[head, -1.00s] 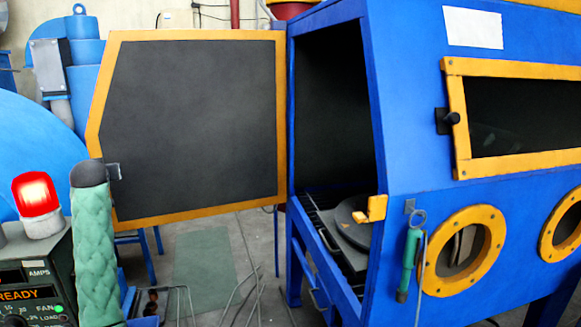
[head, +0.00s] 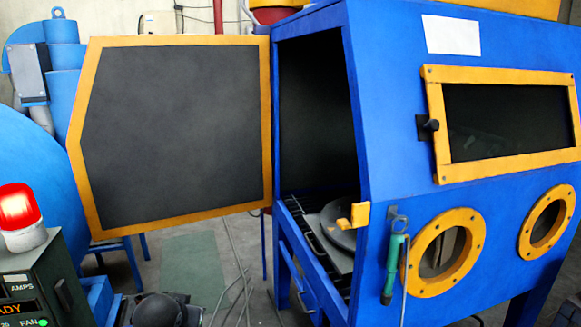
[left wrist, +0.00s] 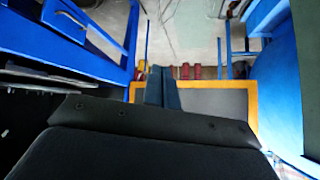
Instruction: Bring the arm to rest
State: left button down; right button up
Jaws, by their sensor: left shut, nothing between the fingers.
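My left gripper (left wrist: 163,85) shows in the left wrist view, its two dark fingers together with nothing between them. Beyond the fingertips is an orange-edged dark panel, which looks like the cabinet door (left wrist: 215,103); I cannot tell how far off it is. In the head view the gripper's fingers do not show. A dark rounded part (head: 158,310) at the bottom edge may be my left arm, but I cannot tell. My right gripper is in neither view.
The blue blasting cabinet (head: 400,120) fills the right; its orange-framed door (head: 170,130) stands wide open to the left. A turntable (head: 340,228) sits inside. A control box with a red lamp (head: 18,208) is at lower left. Grey floor (head: 200,270) shows below the door.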

pick_arm(q)
jog(key=s+d+f+g, duration=0.2)
jog(key=s+f, duration=0.5)
jog(key=s, duration=0.4)
jog(key=s+d+f+g+h+p, duration=0.1)
jog(key=s+d+f, duration=0.4)
jog(key=s, duration=0.6)
jog(key=s+d+f+m+g+h+p, duration=0.1)
jog(key=s+d+f+g, duration=0.3)
jog(key=s+f, duration=0.5)
jog(key=s, duration=0.3)
jog(key=shift+d, duration=0.25)
